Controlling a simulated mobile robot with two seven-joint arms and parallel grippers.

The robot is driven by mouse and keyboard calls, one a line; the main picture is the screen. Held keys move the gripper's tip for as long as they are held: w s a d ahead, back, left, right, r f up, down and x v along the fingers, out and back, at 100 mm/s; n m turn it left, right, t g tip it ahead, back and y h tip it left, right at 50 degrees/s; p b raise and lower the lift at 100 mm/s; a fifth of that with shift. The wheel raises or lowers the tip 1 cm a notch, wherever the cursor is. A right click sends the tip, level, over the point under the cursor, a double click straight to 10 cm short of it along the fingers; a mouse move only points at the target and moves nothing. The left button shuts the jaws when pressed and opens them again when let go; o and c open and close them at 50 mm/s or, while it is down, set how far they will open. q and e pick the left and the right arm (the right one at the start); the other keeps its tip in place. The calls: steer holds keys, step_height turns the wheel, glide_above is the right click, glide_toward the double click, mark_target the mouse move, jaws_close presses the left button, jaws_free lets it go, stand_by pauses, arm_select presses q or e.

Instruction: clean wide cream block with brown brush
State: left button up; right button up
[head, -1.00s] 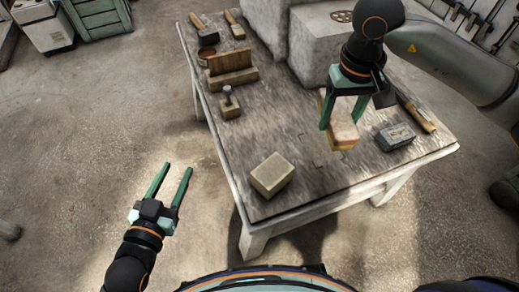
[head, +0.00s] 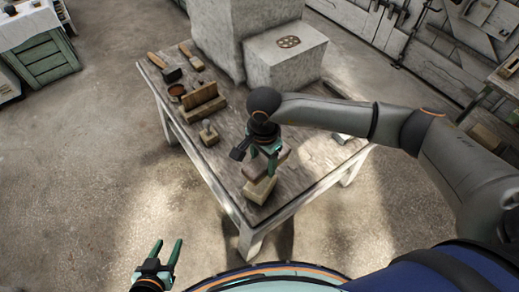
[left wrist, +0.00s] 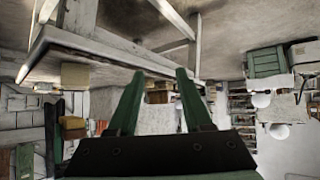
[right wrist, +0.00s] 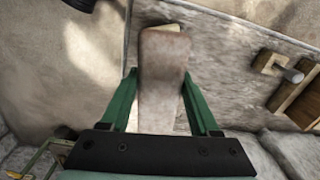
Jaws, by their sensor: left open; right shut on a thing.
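The wide cream block (head: 259,191) sits near the front corner of the table. My right gripper (head: 266,155) is shut on the brown brush (head: 252,171) and holds it over the block's top. In the right wrist view the brush (right wrist: 164,75) fills the space between the fingers and hides most of the block, with a pale edge (right wrist: 170,27) showing past its end. I cannot tell whether brush and block touch. My left gripper (head: 166,256) is open and empty, off the table at the lower left; its open fingers also show in the left wrist view (left wrist: 158,88).
The wooden table (head: 225,160) carries a wooden holder (head: 203,100), a small stamp-like tool (head: 208,133), a brown pot (head: 177,91) and hammers (head: 164,67) on the left. Large pale stone blocks (head: 285,65) stand at the back. My right arm hides part of the table's right side.

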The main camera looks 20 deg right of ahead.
steer(key=shift+s+a+m+p, duration=0.25)
steer(key=shift+a+m+p, duration=0.2)
steer(key=shift+m, duration=0.25)
steer(key=shift+a+f, duration=0.1)
steer(key=shift+f, duration=0.2)
steer(key=shift+f+b, duration=1)
steer(key=shift+f, duration=0.25)
steer(key=shift+f+b, duration=0.85)
steer(key=shift+f, duration=0.45)
arm_select(q)
steer(key=shift+g, duration=0.3)
steer(key=shift+s+d+f+b, duration=0.1)
steer(key=shift+d+f+b, duration=0.15)
steer(key=shift+f, duration=0.45)
steer(key=shift+s+d+f+b, duration=0.15)
steer(key=shift+f+b, duration=0.15)
steer(key=shift+f, duration=0.45)
steer(key=shift+s+d+f+b, duration=0.1)
steer(key=shift+d+f+b, duration=0.15)
steer(key=shift+f, duration=0.45)
arm_select(e)
steer(key=shift+f, duration=0.9)
arm_select(q)
steer(key=shift+f+b, duration=0.2)
steer(key=shift+b, duration=0.1)
arm_select(e)
steer(key=shift+f, duration=0.2)
